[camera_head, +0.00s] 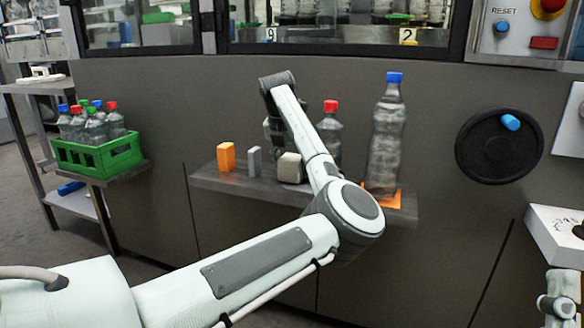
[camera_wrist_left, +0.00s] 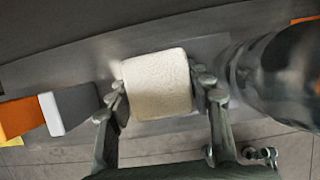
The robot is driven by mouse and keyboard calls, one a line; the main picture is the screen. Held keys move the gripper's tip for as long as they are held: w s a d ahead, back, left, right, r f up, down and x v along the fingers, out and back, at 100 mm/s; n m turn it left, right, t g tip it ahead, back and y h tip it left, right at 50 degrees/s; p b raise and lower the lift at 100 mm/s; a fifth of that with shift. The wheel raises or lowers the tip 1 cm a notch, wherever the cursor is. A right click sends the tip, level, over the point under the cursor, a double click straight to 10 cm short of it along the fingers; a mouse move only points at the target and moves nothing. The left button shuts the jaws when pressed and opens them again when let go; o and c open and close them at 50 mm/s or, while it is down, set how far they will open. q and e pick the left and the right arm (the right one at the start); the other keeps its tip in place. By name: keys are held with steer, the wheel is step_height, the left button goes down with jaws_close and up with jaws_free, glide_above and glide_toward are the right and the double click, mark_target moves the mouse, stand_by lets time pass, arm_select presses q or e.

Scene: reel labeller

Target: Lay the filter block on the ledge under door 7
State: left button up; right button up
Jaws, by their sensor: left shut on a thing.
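The filter block, which I take to be the cream block (camera_head: 291,168), is at the ledge (camera_head: 232,184) on the front of the machine, between a grey block and the bottles. My left gripper (camera_wrist_left: 159,92) comes down over it from above and is shut on it, one finger on each side of the block (camera_wrist_left: 157,84) in the left wrist view. I cannot tell whether its underside touches the ledge. The number plates in view read 9 (camera_head: 269,34) and 2 (camera_head: 408,37); no 7 shows.
An orange block (camera_head: 226,157) and a grey block (camera_head: 254,160) stand left of the filter block. A green crate (camera_head: 98,155) holds several bottles.

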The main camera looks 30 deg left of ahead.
arm_select(q)
steer(key=shift+f, duration=0.1)
steer(key=shift+f, duration=0.1)
steer(key=o, duration=1.1)
